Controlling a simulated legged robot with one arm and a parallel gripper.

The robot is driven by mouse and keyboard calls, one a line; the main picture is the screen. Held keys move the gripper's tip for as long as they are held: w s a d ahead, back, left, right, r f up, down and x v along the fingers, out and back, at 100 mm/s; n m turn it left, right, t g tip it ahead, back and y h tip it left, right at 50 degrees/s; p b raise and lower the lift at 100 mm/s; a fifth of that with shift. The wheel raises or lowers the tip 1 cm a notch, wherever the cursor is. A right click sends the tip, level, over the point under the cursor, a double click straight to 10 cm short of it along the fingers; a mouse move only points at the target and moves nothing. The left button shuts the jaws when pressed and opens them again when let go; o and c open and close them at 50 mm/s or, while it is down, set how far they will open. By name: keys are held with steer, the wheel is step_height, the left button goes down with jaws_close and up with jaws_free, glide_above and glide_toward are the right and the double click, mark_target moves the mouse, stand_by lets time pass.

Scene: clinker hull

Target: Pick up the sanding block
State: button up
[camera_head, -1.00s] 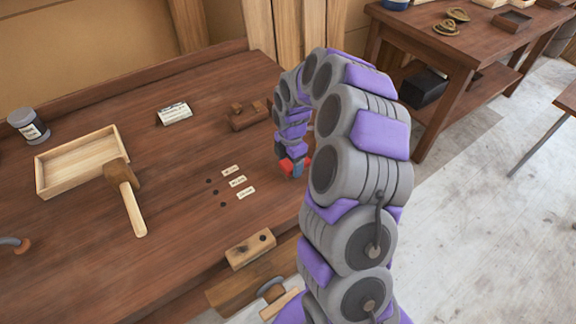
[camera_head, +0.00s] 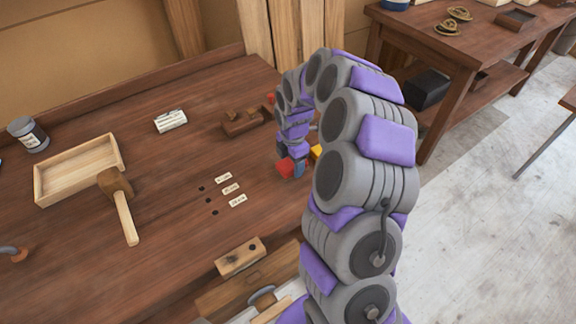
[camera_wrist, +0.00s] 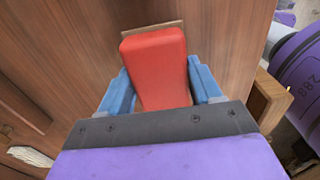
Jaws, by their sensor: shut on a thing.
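The red sanding block (camera_wrist: 157,72) sits between the two blue fingers of my gripper (camera_wrist: 159,90) in the wrist view. The fingers are shut on its sides. In the head view the same red block (camera_head: 285,169) shows beside my gripper (camera_head: 292,170), close to the brown bench top (camera_head: 160,245). I cannot tell whether the block touches the bench. Part of it is hidden by the fingers and the arm.
A yellow thing (camera_head: 317,152) shows partly behind my arm. Small white labels (camera_head: 230,188) and dark holes lie left of the gripper. A mallet (camera_head: 122,205), a wooden tray (camera_head: 80,170) and a jar (camera_head: 28,134) are farther left. Wooden pieces (camera_head: 243,122) lie behind.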

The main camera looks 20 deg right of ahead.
steer(key=shift+r, duration=0.75)
steer(key=shift+s+a+r, duration=0.1)
steer(key=shift+s, duration=0.2)
steer(key=s, duration=0.1)
steer(key=s+p, duration=0.1)
steer(key=s, duration=0.2)
steer(key=shift+a+r, duration=0.25)
steer(key=shift+r, duration=0.1)
steer(key=s+d+p, duration=0.2)
steer(key=s+d, duration=0.3)
steer(key=s, duration=0.4)
steer(key=shift+s+d+r, duration=0.15)
steer(key=shift+s+r, duration=0.2)
steer(key=shift+s, duration=0.05)
